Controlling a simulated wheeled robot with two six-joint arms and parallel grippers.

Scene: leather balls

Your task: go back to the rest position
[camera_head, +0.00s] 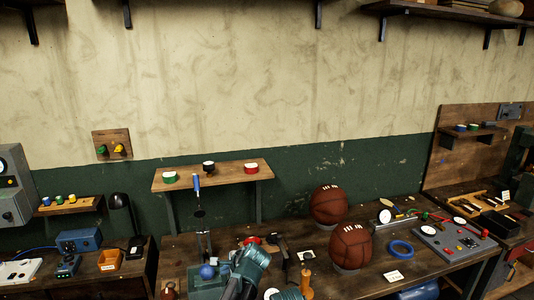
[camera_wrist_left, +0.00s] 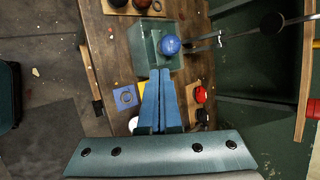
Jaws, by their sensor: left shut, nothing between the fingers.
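My left gripper (camera_head: 250,262) is low in the middle of the head view, over the workbench. In the left wrist view its blue fingers (camera_wrist_left: 159,98) are shut together with nothing between them. They point toward a blue ball (camera_wrist_left: 170,45) on a green box (camera_wrist_left: 150,52), and no hold on the ball shows. The blue ball (camera_head: 207,271) also shows left of the gripper in the head view. Two brown leather balls with white laces, a rear one (camera_head: 328,204) and a front one (camera_head: 350,246), sit on the bench to the right. My right gripper cannot be made out.
The workbench (camera_head: 365,280) carries a blue ring (camera_head: 400,249), a control panel (camera_head: 452,240) and small tools. A wall shelf (camera_head: 213,175) with three small cups hangs behind the gripper. A black lamp (camera_head: 122,212) stands on the left bench. The space above the bench is mostly free.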

